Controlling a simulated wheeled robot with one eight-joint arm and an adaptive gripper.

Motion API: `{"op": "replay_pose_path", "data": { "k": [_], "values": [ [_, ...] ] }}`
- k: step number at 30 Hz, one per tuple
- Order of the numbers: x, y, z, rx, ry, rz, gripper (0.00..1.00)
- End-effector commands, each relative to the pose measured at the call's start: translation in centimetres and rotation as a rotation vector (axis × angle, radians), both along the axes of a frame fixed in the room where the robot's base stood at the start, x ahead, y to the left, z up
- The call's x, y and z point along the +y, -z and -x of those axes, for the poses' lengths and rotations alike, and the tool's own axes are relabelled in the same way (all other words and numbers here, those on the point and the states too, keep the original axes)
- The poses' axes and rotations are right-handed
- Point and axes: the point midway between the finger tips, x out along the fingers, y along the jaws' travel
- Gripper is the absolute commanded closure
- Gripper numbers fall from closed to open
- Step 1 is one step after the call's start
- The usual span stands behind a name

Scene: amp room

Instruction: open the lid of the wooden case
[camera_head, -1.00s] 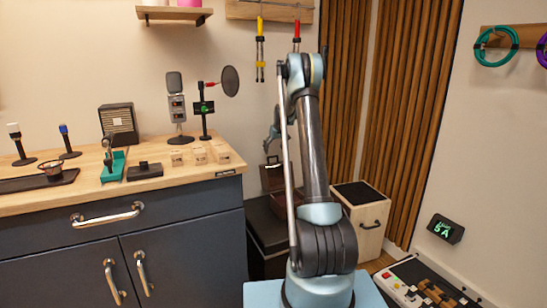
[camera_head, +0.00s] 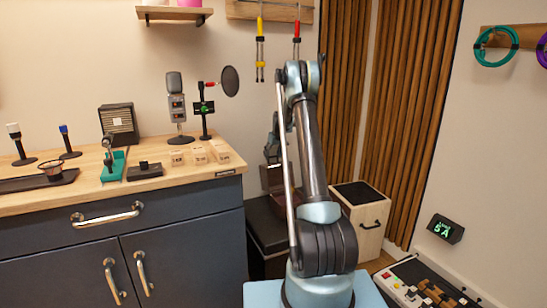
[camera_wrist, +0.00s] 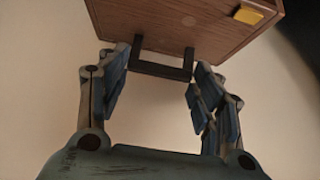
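The wooden case (camera_wrist: 195,22) is brown and fills the top of the wrist view, with a black handle (camera_wrist: 160,71) on its near side and a yellow patch near its right corner. In the head view, a reddish-brown case (camera_head: 271,178) shows low behind my arm, partly hidden by it. My gripper (camera_wrist: 160,78) is open, with its two blue-padded fingers apart at either side of the handle. I cannot tell whether either finger touches the handle. In the head view, my gripper (camera_head: 272,150) is just above the case, small and partly covered by the arm. The lid seam cannot be made out.
The case rests on a dark bench (camera_head: 266,222). A pale wooden box (camera_head: 370,215) with a black top stands to its right. The workbench (camera_head: 110,190) with microphones and small blocks is at left. A mixer console (camera_head: 425,285) lies at lower right.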

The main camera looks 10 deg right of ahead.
Motion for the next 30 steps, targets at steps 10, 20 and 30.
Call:
{"op": "replay_pose_path", "data": {
  "k": [10,20,30],
  "values": [
    [-0.6,-0.9,1.5,-0.075,0.0,-0.024,0.83],
    [-1.8,-2.5,5.0,-0.245,0.002,-0.079,0.83],
    [-2.5,-3.3,7.5,-0.366,0.002,-0.119,0.83]
  ]
}}
